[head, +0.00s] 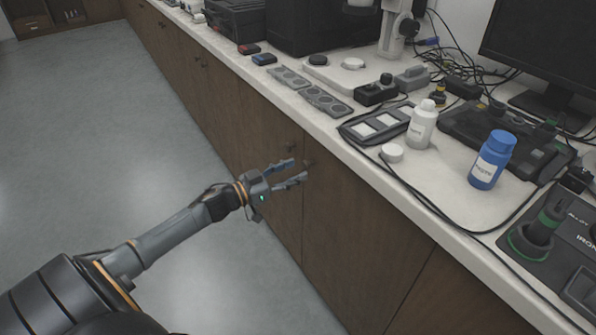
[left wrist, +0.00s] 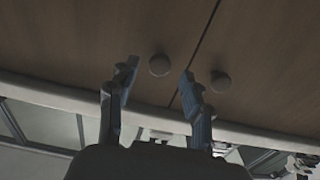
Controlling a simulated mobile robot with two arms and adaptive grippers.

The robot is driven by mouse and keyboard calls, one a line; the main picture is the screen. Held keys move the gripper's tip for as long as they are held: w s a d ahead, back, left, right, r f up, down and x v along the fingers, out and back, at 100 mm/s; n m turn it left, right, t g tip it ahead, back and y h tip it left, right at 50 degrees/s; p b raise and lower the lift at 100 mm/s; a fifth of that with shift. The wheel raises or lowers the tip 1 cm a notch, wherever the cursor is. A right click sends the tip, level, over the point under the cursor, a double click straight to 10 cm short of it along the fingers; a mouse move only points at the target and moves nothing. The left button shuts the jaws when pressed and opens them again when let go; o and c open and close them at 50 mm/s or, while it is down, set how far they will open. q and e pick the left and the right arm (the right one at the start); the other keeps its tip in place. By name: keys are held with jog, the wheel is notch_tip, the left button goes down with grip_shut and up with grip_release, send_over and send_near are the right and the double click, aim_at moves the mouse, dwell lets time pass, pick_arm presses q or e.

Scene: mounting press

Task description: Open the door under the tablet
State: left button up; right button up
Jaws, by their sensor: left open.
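My left gripper (head: 299,169) is open in front of the brown cabinet doors below the counter. The door (head: 355,235) right of the seam has a small round knob (head: 310,163) near its top left corner, just beyond my fingertips. In the left wrist view, where the countertop edge is at the bottom, this knob (left wrist: 159,64) shows between the two open fingers (left wrist: 160,69), with no visible contact. The neighbouring door's knob (left wrist: 220,81) lies outside the fingers, across the seam. A flat dark device with two pale panels (head: 378,124), possibly the tablet, lies on the counter above. Both doors look shut.
The white countertop (head: 345,150) overhangs just above the knobs. The grey floor (head: 110,130) at left is clear.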

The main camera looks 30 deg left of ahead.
pick_arm(q)
jog(key=shift+x, duration=1.1)
grip_shut()
